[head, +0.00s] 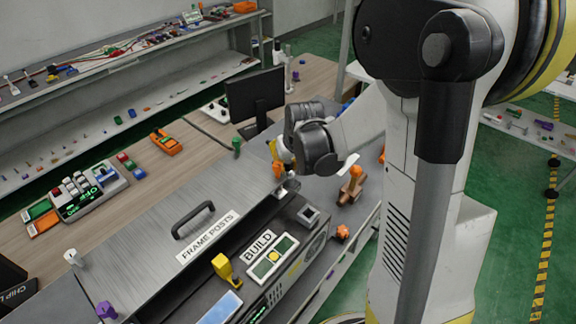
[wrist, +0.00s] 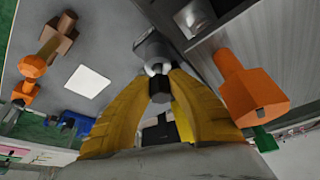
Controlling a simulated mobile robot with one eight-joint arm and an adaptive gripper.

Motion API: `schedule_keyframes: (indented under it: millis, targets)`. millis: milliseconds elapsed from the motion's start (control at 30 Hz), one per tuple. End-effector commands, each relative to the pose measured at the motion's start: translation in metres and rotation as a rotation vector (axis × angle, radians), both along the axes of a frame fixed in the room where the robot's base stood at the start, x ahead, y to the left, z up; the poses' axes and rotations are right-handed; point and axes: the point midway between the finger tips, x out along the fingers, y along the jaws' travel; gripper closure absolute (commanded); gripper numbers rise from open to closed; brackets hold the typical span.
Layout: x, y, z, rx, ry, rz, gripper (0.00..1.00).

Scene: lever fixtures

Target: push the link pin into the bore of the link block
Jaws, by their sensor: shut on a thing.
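My gripper (wrist: 160,80) has yellow fingers closed around a short dark cylinder (wrist: 159,86), which looks like the link pin. A grey metal block (wrist: 152,47), likely the link block, stands just beyond the fingertips, with a bright round spot on its near side. The pin's far end is hidden, so I cannot tell whether it is in the bore. In the head view my gripper (head: 284,166) is small and partly covered by my wrist, right above the silvery block (head: 288,188) at the bench's far end.
An orange-knobbed brown fixture (head: 352,185) stands to the right; it also shows in the wrist view (wrist: 58,42). A grey box with a dark handle (head: 195,220) and a monitor (head: 255,98) stand left of my arm.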

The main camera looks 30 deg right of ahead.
Motion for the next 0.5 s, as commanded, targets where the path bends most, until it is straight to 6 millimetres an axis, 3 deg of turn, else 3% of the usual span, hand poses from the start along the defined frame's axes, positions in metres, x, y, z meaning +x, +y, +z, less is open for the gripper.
schedule_keyframes:
  millis: [233,267,333,500]
  targets:
    - [0.0000,0.0000,-0.0074,0.000,0.000,0.000,1.00]
    - [0.0000,0.0000,-0.0074,0.000,0.000,0.000,0.76]
    - [0.0000,0.0000,-0.0065,0.000,0.000,0.000,0.56]
    - [-0.0002,0.0000,-0.0064,0.000,0.000,0.000,0.56]
